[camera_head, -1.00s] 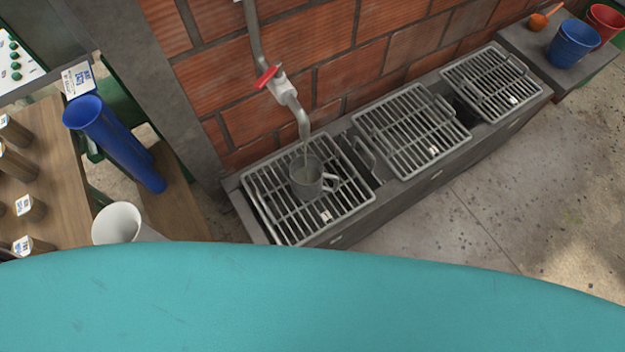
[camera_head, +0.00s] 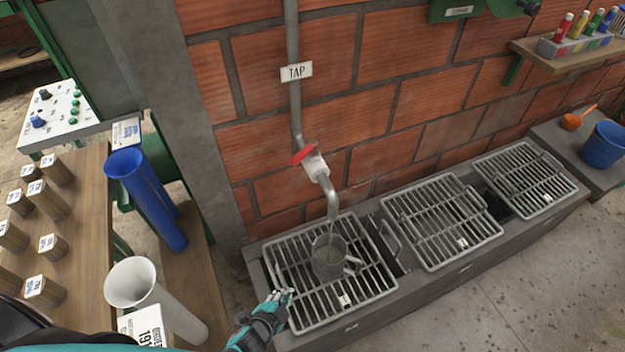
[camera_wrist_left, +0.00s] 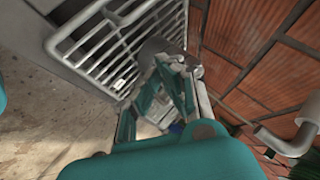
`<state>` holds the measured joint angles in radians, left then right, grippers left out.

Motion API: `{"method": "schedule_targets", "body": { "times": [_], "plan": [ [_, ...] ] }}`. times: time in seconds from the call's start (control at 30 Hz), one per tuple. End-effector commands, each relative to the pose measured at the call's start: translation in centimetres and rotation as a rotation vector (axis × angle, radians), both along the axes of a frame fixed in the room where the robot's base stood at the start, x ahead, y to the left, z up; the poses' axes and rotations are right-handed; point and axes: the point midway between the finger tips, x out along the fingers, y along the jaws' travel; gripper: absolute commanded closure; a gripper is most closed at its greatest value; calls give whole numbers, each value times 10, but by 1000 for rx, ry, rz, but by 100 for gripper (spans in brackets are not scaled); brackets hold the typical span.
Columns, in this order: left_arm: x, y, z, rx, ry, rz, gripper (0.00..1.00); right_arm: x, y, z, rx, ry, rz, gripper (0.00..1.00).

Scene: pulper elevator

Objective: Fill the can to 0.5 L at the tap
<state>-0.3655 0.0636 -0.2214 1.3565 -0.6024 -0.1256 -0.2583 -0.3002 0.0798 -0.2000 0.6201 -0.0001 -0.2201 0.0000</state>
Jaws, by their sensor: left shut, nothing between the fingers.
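The grey metal can (camera_head: 329,260) stands upright on the left grate (camera_head: 283,262), under the tap spout. The tap (camera_head: 314,166) comes down the brick wall and has a red lever (camera_head: 303,154). A thin stream seems to run from the spout into the can. The water level cannot be read. My left gripper (camera_head: 288,294) is shut and empty at the front left edge of the grate, apart from the can. In the left wrist view its fingers (camera_wrist_left: 176,72) point toward the grate, with a grey round shape (camera_wrist_left: 162,48), probably the can, just beyond. My right gripper is not in view.
Two more grates (camera_head: 440,222) continue along the trough to the right. At left stand a blue funnel tube (camera_head: 150,195), a white one (camera_head: 135,285) and a wooden table with labelled blocks (camera_head: 47,200). A blue bucket (camera_head: 604,146) is at far right. Floor at lower right is clear.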

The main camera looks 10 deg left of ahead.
Motion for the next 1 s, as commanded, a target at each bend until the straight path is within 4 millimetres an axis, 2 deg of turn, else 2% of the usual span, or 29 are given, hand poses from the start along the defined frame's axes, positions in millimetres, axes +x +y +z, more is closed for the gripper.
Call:
{"method": "schedule_targets", "body": {
  "times": [0.03,0.07,0.1,0.2,0.3,0.4,0.5,0.67,1.0],
  "plan": [
    [29,-11,46,63,-137,-72,100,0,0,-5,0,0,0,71],
    [43,-16,73,106,-211,-109,100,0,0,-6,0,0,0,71],
    [57,-21,109,166,-306,-153,100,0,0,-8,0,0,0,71],
    [80,-31,190,309,-511,-226,100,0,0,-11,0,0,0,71],
    [87,-35,250,426,-653,-262,100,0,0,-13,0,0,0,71],
    [89,-37,287,498,-735,-275,100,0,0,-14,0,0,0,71],
    [91,-38,301,528,-767,-279,100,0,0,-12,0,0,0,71],
    [108,-41,305,532,-771,-279,100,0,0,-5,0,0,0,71],
    [179,-55,304,529,-768,-277,100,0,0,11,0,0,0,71]
  ]
}}
